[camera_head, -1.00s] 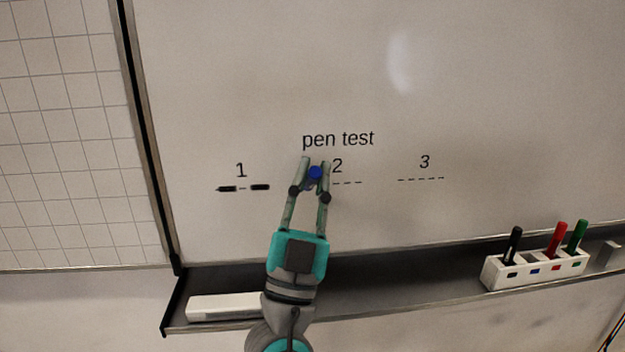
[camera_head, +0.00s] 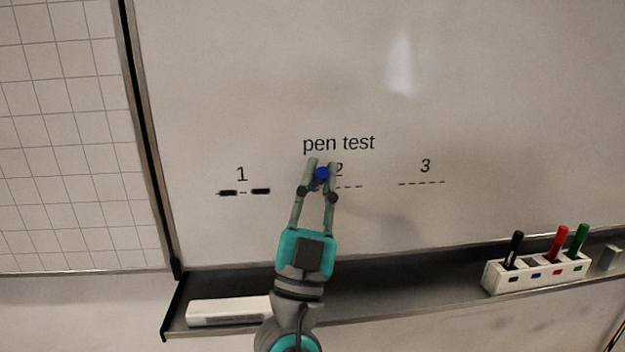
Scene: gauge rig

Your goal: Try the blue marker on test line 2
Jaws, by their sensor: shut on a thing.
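My gripper (camera_head: 321,169) is shut on the blue marker (camera_head: 322,173), whose round blue end shows between the fingertips. It is in front of the whiteboard (camera_head: 480,90), over the left part of test line 2 (camera_head: 347,187). The right dashes of that line show bare; its left part is hidden behind the gripper. I cannot tell whether the marker's tip touches the board. Test line 1 (camera_head: 244,192) bears thick black strokes with a gap between them. Test line 3 (camera_head: 421,183) shows only thin dashes.
A white holder (camera_head: 493,279) on the tray (camera_head: 400,290) bears a black marker (camera_head: 513,249), a red marker (camera_head: 558,243) and a green marker (camera_head: 579,240). A white block (camera_head: 228,311) lies on the tray at left. A grey block (camera_head: 608,257) is at far right.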

